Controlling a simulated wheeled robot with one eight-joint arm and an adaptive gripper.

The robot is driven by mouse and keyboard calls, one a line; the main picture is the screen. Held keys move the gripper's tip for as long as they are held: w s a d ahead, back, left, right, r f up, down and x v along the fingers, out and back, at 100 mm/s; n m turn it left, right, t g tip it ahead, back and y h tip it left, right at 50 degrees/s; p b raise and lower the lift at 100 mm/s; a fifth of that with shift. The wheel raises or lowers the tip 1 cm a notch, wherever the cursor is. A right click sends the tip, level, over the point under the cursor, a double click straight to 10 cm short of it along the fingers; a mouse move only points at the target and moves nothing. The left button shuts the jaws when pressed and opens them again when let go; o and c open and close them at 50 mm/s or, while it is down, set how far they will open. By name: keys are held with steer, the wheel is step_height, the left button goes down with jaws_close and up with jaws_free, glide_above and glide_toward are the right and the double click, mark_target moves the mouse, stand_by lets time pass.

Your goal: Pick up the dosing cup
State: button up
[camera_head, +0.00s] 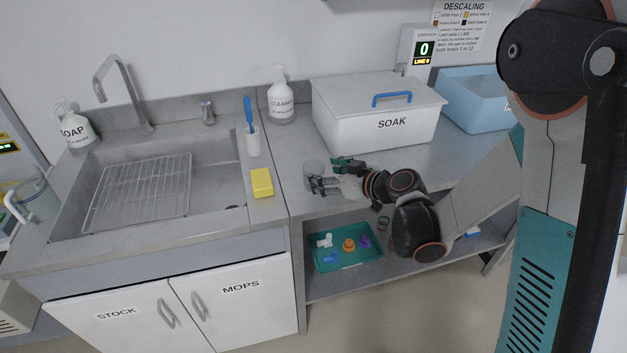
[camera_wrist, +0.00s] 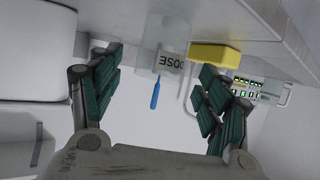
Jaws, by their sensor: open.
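The dosing cup (camera_head: 314,167) is a small clear cup on the grey counter, left of the SOAK box. In the wrist view the cup (camera_wrist: 163,50) carries the label DOSE and appears ahead, between the two fingers. My gripper (camera_head: 333,176) is low at the counter, close to the cup on its right. In the wrist view my gripper (camera_wrist: 160,80) has its green-padded fingers spread wide with nothing held. I cannot tell how far the fingertips reach around the cup.
A yellow sponge (camera_head: 262,183) and a blue brush (camera_head: 248,113) stand left of the cup by the sink (camera_head: 222,205). The white SOAK box (camera_head: 375,130) is behind my gripper; a CLEANER bottle (camera_head: 281,102) is at the back. A teal tray (camera_head: 345,260) lies on the shelf below.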

steer(key=b+x, duration=0.2)
steer(key=x, duration=0.3)
steer(key=shift+f, duration=0.1)
steer(key=c, duration=1.1)
